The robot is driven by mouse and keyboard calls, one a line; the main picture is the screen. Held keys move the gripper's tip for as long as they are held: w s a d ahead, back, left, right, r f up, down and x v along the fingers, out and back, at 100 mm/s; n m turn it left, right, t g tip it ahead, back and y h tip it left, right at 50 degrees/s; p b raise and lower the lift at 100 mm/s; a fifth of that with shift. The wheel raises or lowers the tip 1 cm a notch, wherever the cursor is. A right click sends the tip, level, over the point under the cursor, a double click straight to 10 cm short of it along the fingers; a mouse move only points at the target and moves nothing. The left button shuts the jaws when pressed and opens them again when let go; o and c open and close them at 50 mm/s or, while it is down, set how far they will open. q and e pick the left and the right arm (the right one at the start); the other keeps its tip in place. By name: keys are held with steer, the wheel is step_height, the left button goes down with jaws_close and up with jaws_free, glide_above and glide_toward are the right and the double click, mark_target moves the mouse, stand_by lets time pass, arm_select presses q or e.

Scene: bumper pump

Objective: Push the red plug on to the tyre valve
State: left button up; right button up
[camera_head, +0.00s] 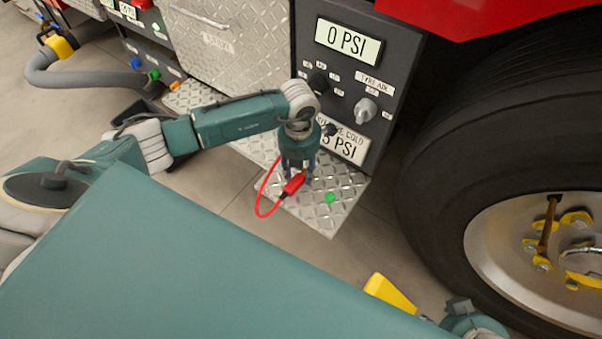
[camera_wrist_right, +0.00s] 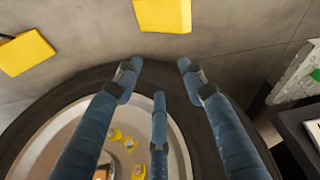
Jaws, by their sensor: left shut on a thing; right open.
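The red plug (camera_head: 293,185) is in my left gripper (camera_head: 298,172), low in front of the control panel and above the tread-plate step. A red cable loops from it to the left. The big black tyre (camera_head: 440,150) stands at the right. A brown-gold stem (camera_head: 547,225) on its pale rim looks like the tyre valve; I cannot be sure. The plug is well to the left of it. My right gripper (camera_wrist_right: 158,78) is open and empty in the right wrist view, with the tyre (camera_wrist_right: 75,88) and rim behind its fingers. Only part of it shows at the head view's bottom right.
The panel (camera_head: 345,80) shows 0 PSI above and has knobs; my left arm partly hides the lower display. Yellow blocks (camera_head: 388,293) are on the floor near the tyre. Red bodywork overhangs the tyre.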

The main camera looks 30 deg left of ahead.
mark_target(299, 172)
arm_select(q)
steer(key=shift+r+p, duration=0.55)
steer(key=shift+r, duration=0.2)
steer(key=shift+r+p, duration=0.7)
steer(key=shift+r, duration=0.2)
steer(key=shift+r+p, duration=0.55)
steer(key=shift+r, duration=0.15)
steer(key=shift+r+p, duration=0.6)
steer(key=shift+r, duration=0.1)
arm_select(e)
step_height(299, 172, down, 14)
steer(key=g, duration=0.1)
steer(key=shift+w+a, duration=0.2)
steer(key=shift+w, duration=0.1)
